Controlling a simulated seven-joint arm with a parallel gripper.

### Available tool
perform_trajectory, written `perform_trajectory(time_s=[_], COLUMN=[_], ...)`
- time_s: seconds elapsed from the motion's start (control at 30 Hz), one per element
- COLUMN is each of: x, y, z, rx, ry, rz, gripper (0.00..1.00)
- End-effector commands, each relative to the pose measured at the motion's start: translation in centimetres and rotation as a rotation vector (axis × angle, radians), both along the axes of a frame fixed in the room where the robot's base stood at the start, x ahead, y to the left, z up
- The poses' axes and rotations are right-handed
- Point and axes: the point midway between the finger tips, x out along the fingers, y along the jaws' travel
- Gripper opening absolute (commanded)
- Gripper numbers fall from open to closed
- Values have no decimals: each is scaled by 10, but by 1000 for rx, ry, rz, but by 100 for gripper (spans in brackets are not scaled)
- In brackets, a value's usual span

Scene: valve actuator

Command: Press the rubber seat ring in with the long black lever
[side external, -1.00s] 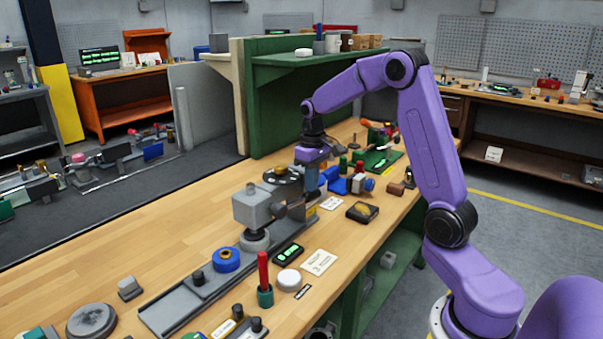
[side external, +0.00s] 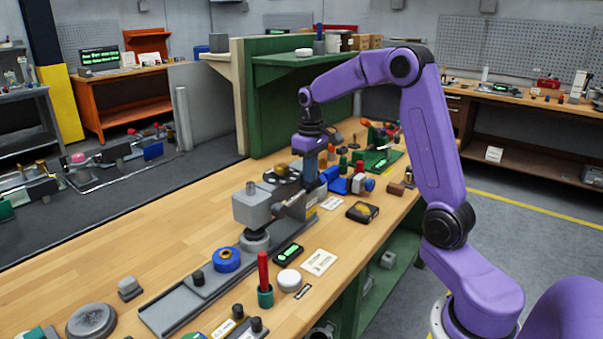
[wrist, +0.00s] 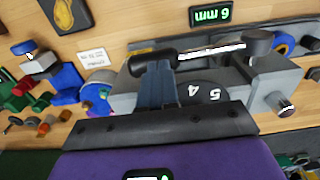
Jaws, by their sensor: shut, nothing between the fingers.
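The press is a grey block (side external: 258,208) on a long grey rail, with a dark ram and round grey foot below it. In the wrist view the lever is a silver rod (wrist: 212,53) with a black handle (wrist: 150,60), running from a dark hub (wrist: 257,44) beside the grey block (wrist: 277,82). My gripper (wrist: 156,68) is shut and empty, its fingertips at the black handle. I cannot tell whether they touch it. In the side view my gripper (side external: 309,182) is right of the press, behind its rail end. I cannot make out the rubber seat ring.
A black dial disc (side external: 281,174) stands just left of my gripper. Blue parts (side external: 350,184) and a green board (side external: 378,162) lie to its right. A blue ring (side external: 227,259) sits on the rail (side external: 180,300). The bench's left side is mostly clear.

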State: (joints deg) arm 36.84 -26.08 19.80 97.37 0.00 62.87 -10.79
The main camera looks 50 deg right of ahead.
Motion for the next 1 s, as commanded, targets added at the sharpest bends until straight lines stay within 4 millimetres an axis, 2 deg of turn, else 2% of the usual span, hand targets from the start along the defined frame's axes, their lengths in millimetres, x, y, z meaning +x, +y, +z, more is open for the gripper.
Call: perform_trajectory(time_s=[1.0], x=[0], y=[13], z=[51], rx=[-1], ry=[-2], rz=[0], gripper=[0])
